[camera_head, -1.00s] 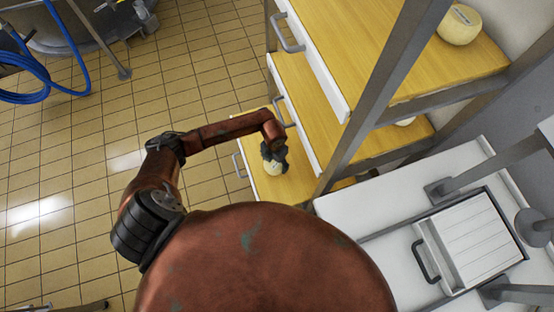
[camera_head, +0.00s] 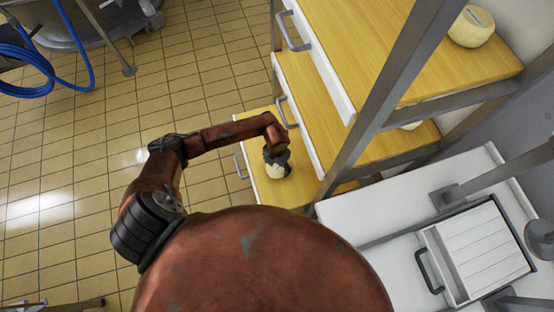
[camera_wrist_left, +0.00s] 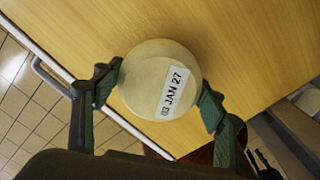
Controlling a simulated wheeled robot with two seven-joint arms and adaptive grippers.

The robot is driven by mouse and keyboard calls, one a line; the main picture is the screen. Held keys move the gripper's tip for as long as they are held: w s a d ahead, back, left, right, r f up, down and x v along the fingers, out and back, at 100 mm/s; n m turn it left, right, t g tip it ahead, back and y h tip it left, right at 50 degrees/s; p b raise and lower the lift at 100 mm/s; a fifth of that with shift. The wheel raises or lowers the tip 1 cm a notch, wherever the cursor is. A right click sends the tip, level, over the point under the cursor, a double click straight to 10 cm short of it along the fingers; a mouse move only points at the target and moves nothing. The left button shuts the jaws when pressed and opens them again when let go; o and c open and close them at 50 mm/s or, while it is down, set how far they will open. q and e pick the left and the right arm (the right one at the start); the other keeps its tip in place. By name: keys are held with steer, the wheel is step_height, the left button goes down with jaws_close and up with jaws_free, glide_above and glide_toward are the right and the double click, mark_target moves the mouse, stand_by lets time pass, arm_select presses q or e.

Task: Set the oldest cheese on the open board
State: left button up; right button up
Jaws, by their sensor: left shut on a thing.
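A pale round cheese (camera_wrist_left: 150,62) labelled "JAN 27" sits between the fingers of my left gripper (camera_wrist_left: 159,92) in the left wrist view. In the head view the left gripper (camera_head: 277,156) is shut on this cheese (camera_head: 276,171), over the lowest wooden board (camera_head: 290,194). I cannot tell whether the cheese touches the board. Another labelled cheese (camera_head: 471,27) stands on the top board (camera_head: 400,50); its date is too small to read. A third cheese (camera_head: 411,126) on the middle board (camera_head: 325,125) is mostly hidden. My right gripper is out of view.
The boards have white fronts with grey handles (camera_head: 293,34) and sit in a grey metal frame (camera_head: 375,110). A white table (camera_head: 350,215) at the right carries a ribbed white box (camera_head: 480,250). A vat (camera_head: 95,20) and blue hose (camera_head: 70,75) are at upper left.

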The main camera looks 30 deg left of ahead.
arm_select(q)
steer(key=shift+f, duration=0.25)
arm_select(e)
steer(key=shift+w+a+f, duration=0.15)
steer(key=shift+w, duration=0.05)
arm_select(q)
steer(key=shift+f+b, duration=0.35)
steer(key=shift+f, duration=0.2)
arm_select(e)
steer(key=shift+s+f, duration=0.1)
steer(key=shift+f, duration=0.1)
arm_select(q)
steer(key=o, duration=1.6)
steer(key=shift+s, duration=0.1)
steer(key=shift+r+p, duration=2.75)
steer(key=shift+r, duration=0.85)
steer(key=shift+f, duration=0.1)
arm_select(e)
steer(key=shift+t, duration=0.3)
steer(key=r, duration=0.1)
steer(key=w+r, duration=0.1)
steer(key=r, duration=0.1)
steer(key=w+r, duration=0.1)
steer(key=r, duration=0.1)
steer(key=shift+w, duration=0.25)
